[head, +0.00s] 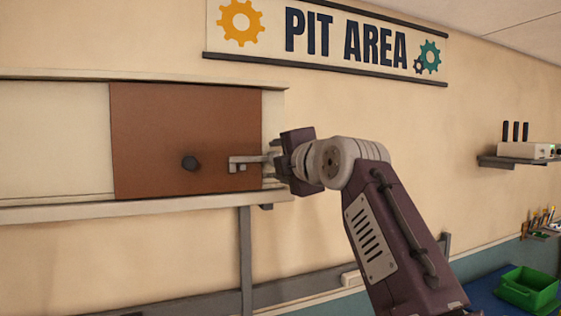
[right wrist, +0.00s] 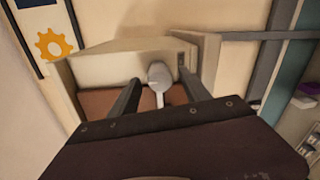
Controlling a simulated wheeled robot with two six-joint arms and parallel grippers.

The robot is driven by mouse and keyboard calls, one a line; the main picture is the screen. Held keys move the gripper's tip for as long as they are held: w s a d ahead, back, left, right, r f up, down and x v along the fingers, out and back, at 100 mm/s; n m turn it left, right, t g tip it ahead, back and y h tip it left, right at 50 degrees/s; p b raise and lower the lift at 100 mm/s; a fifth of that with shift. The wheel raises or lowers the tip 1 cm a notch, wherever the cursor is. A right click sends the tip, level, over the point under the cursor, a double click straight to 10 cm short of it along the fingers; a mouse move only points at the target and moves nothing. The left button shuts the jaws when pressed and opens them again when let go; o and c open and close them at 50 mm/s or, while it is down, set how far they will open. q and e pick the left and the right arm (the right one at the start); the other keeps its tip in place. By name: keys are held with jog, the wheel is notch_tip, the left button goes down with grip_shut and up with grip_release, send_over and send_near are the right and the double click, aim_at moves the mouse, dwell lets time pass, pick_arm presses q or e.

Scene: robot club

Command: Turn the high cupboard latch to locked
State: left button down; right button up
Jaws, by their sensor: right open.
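The high cupboard (head: 60,140) is on the wall at the left of the head view, with a brown door panel (head: 150,125). The latch (right wrist: 158,74), a pale grey rounded piece with a narrow stem, shows in the right wrist view in front of the brown panel. My right gripper (head: 265,163) is at the panel's right edge, its fingers pointing left. In the right wrist view its dark fingers (right wrist: 158,92) are open, one on each side of the latch's stem. Contact cannot be told. The latch's lower end is hidden by the gripper body. My left gripper is not in view.
A ledge (head: 120,207) runs below the cupboard and a PIT AREA sign (head: 345,38) hangs above. A small shelf (head: 500,161) and a green bin (head: 528,290) are at right.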

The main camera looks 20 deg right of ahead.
jog(key=s+b, duration=0.2)
jog(key=s, duration=0.6)
jog(key=shift+s+d+r, duration=0.15)
jog(key=shift+s+r, duration=0.15)
jog(key=shift+s, duration=0.1)
jog(key=shift+w, duration=0.1)
